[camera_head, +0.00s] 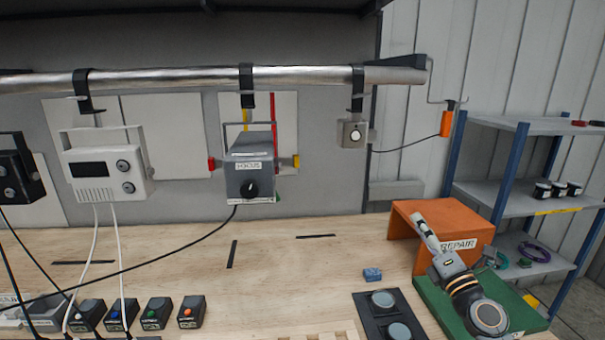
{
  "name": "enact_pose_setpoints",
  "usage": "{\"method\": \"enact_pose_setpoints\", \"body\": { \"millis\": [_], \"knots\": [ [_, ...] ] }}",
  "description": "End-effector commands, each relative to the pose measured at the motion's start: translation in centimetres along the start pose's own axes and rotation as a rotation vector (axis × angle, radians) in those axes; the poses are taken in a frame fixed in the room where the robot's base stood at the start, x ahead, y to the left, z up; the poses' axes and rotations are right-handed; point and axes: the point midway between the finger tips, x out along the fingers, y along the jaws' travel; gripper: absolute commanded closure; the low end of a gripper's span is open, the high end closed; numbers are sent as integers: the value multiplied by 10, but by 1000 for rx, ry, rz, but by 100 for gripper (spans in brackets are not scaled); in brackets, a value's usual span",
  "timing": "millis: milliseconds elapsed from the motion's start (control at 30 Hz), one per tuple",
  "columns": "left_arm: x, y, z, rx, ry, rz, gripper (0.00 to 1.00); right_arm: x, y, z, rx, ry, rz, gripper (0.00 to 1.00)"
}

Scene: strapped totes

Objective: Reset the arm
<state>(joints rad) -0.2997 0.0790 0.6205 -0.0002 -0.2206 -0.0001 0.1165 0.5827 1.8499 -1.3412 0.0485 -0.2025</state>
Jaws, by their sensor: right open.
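My left gripper and left arm are out of view.
A metal rail (180,78) carries a white control box (105,170) and a grey FOCUS box (250,175). Cables cross the left bench. Small switch boxes (155,313) line the front left. A blue block (373,274) lies near a black panel (366,318). The bench's middle is mostly clear.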

Motion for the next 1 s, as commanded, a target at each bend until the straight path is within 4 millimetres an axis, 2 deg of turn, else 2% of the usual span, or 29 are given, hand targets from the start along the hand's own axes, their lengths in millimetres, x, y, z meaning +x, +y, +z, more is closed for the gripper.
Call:
{"method": "enact_pose_setpoints", "body": {
  "millis": [33,67,167,200,300,400,500,667,833,867,900,1000],
  "knots": [
    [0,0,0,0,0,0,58,-22,-7,-1,216,-131,-39,54],
    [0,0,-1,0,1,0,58,-36,-15,1,349,-218,-78,54],
    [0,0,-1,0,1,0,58,-100,-63,-9,768,-496,-289,54],
    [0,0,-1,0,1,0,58,-128,-82,-21,904,-588,-390,54],
    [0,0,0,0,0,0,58,-193,-115,-62,1159,-764,-642,54],
    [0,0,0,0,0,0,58,-245,-126,-101,1317,-874,-856,54],
    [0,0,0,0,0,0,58,-286,-125,-135,1420,-944,-1036,54],
    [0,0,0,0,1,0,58,-338,-111,-179,1529,-1016,-1286,54],
    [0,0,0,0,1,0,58,-386,-84,-217,1601,-1058,-1534,54],
    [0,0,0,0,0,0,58,-391,-85,-223,1604,-1064,-1564,54],
    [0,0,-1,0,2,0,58,-392,-103,-229,1596,-1070,-1563,54],
    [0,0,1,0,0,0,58,-397,-135,-245,1588,-1080,-1571,54]
  ]
}}
